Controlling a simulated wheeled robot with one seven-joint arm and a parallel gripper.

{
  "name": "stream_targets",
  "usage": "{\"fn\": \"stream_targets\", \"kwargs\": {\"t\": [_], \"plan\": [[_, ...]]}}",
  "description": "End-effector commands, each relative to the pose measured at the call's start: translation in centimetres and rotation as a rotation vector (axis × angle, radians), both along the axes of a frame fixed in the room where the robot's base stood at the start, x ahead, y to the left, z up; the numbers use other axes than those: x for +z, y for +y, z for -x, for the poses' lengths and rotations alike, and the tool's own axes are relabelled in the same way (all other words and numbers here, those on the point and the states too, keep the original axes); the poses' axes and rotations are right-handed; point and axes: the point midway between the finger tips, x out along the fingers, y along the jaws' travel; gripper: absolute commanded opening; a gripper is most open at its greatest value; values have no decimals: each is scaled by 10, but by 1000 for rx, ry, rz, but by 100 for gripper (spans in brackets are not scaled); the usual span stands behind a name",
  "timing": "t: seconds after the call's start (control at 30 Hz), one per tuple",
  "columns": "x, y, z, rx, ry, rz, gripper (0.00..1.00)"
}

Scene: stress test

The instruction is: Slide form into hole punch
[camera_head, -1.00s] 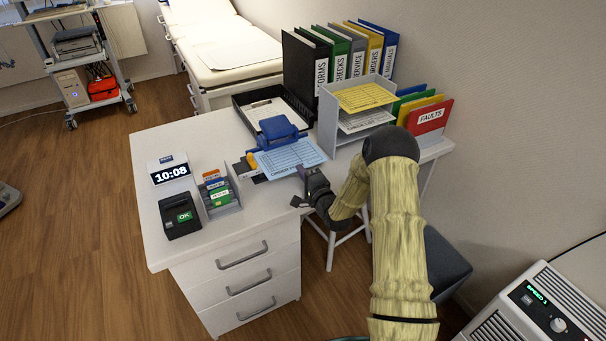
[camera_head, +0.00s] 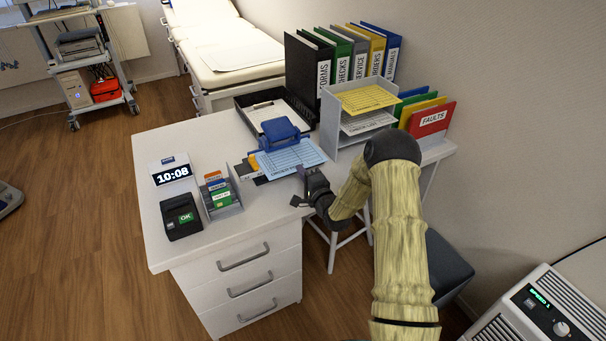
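The form (camera_head: 292,158) is a light blue printed sheet on the desk, lying in front of the blue hole punch (camera_head: 279,130). Its far edge meets the front of the punch; whether it is inside the slot is too small to tell. My gripper (camera_head: 300,189) is at the desk's right front edge, just in front of the form's near right corner. It appears apart from the sheet. Its fingers look spread with nothing between them.
A card holder (camera_head: 222,198), a black OK device (camera_head: 181,216) and a clock (camera_head: 171,172) stand left on the desk (camera_head: 150,245). A black tray (camera_head: 250,98) is behind the punch. A grey paper rack (camera_head: 330,125) stands to its right.

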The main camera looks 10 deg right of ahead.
Motion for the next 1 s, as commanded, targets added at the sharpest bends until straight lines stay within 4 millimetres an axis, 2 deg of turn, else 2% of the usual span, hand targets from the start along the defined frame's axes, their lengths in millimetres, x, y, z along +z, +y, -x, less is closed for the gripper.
{"fn": "stream_targets", "kwargs": {"t": [0.1,0.23,0.27,0.67,0.87,1.0], "plan": [[0,1,-1,0,0,0,0],[0,1,-1,0,0,0,25],[0,1,-1,0,0,0,27],[-1,-2,4,-1,2,0,27],[-1,-9,27,-1,3,-1,27],[-1,-17,52,-2,3,-1,27]]}}
